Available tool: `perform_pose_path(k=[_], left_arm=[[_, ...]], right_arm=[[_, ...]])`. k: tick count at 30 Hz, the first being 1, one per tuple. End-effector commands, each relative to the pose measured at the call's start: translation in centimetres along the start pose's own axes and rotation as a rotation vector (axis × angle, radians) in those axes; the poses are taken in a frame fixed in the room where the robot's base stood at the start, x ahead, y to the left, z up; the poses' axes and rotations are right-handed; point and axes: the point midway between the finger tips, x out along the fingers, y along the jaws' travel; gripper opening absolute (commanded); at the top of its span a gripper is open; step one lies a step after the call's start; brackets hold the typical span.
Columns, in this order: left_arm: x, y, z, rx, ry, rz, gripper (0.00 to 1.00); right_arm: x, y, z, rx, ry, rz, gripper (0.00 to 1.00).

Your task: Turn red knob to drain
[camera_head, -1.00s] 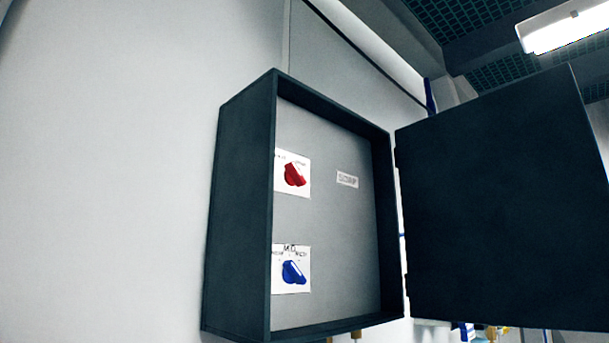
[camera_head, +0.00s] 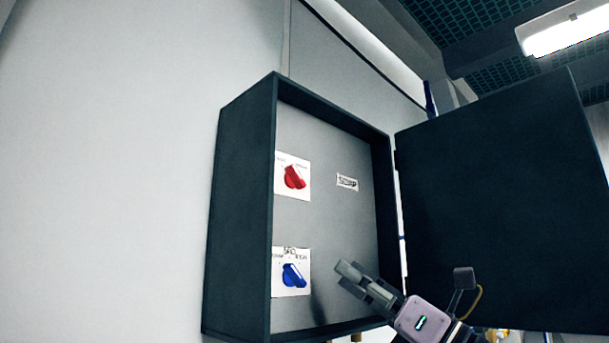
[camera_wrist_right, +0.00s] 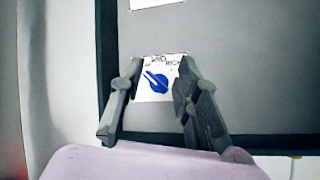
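The red knob (camera_head: 294,178) is on a white label plate, high on the left of the grey panel inside an open dark cabinet (camera_head: 240,215). A blue knob (camera_head: 293,276) is on a similar plate below it. My right gripper (camera_head: 347,276) is in front of the cabinet's lower right part, to the right of the blue knob and lower than the red one. In the right wrist view its fingers (camera_wrist_right: 160,66) are apart and empty, with the blue knob (camera_wrist_right: 157,83) seen between them. The red knob is outside the wrist view. My left gripper is not in view.
The dark cabinet door (camera_head: 495,210) stands open on the right, beside my right arm. A small printed label (camera_head: 347,182) is on the panel right of the red knob. The cabinet's raised frame surrounds the panel. The wall on the left is clear.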

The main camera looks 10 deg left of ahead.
Motion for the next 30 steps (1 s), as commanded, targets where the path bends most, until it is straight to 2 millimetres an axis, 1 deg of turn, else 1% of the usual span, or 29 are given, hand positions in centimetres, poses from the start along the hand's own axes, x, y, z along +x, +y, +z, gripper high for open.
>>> perform_pose_path(k=[1,3,5,8,9,11,12,15,18,21,24,26,30], left_arm=[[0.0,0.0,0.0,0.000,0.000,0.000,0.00],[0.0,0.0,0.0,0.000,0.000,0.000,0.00],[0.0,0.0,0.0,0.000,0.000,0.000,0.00],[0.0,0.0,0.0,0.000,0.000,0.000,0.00],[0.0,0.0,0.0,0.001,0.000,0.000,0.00],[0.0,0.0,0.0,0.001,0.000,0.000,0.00],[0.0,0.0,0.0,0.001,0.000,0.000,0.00],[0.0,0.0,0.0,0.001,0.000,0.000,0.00],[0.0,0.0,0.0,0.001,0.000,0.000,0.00],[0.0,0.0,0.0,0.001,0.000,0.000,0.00],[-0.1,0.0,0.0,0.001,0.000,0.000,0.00],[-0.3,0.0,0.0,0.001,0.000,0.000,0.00],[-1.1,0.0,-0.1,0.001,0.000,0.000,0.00]], right_arm=[[1.2,1.4,1.3,-0.104,0.052,0.022,0.30],[2.4,2.8,2.5,-0.242,0.132,0.044,0.30],[3.1,3.9,3.7,-0.359,0.200,0.056,0.30],[4.0,5.5,6.0,-0.550,0.309,0.059,0.30],[4.2,6.1,7.1,-0.624,0.353,0.056,0.30],[4.2,6.9,8.8,-0.731,0.415,0.043,0.30],[4.2,7.4,10.0,-0.796,0.453,0.032,0.30],[3.7,8.6,12.8,-0.933,0.539,-0.004,0.30],[3.2,9.6,15.1,-1.027,0.600,-0.037,0.30],[2.7,10.1,16.4,-1.079,0.638,-0.061,0.30],[2.6,10.3,16.9,-1.099,0.654,-0.070,0.30],[2.9,10.2,16.8,-1.101,0.657,-0.071,0.30],[4.6,9.5,16.0,-1.099,0.658,-0.069,0.30]])
